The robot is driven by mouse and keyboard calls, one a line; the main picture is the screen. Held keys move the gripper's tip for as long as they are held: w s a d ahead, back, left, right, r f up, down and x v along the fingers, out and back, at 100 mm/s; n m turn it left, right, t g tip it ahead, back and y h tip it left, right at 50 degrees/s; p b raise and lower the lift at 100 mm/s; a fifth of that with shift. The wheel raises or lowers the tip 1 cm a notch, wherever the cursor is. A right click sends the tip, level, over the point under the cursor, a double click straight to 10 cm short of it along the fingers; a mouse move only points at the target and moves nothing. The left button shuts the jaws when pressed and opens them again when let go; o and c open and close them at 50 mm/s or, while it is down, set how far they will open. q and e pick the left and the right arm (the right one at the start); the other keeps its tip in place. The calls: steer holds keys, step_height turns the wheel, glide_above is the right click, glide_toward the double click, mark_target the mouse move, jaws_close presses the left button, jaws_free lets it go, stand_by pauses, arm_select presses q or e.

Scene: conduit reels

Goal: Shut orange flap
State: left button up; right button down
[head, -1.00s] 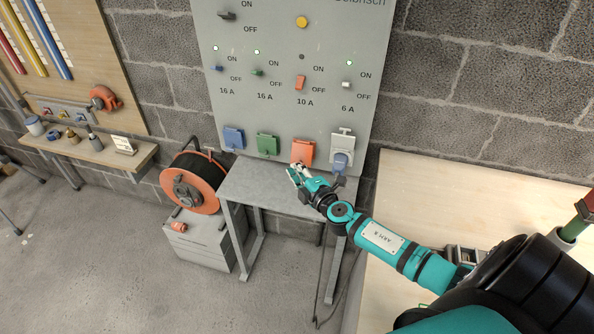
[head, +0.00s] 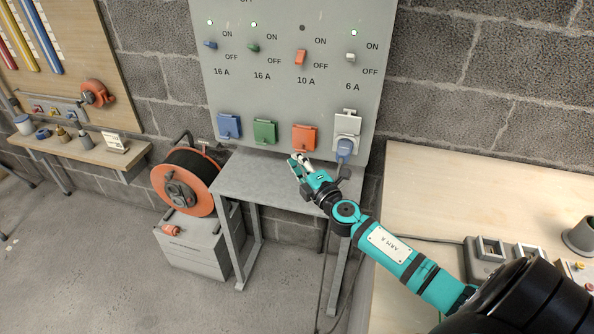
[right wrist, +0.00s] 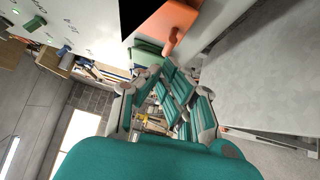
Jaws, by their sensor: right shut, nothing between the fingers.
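The orange flap (head: 304,138) is on the grey wall panel (head: 285,100), between the green flap (head: 264,132) and the white socket (head: 346,130). In the head view it hangs down over its socket, much like the blue flap (head: 228,126) and green flap. I cannot tell whether it lies fully flush. My right gripper (head: 298,163) is shut and empty just below the orange flap. In the right wrist view, the flap (right wrist: 160,22) shows close beyond the fingers (right wrist: 165,82); contact cannot be made out. My left gripper is out of view.
A blue plug (head: 345,149) sits in the white socket, with its cable hanging down. A grey table (head: 245,180) stands under the panel. An orange cable reel (head: 182,190) stands left on a grey box (head: 190,247). A pale workbench (head: 460,200) is at the right.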

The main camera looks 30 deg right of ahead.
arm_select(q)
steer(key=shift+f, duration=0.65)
arm_select(e)
steer(key=shift+w+d+f, duration=0.3)
steer(key=shift+d+f, duration=0.05)
steer(key=shift+f, duration=0.1)
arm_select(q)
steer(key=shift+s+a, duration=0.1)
arm_select(e)
steer(key=s+a, duration=0.1)
steer(key=s, duration=1.1)
steer(key=shift+f, duration=0.2)
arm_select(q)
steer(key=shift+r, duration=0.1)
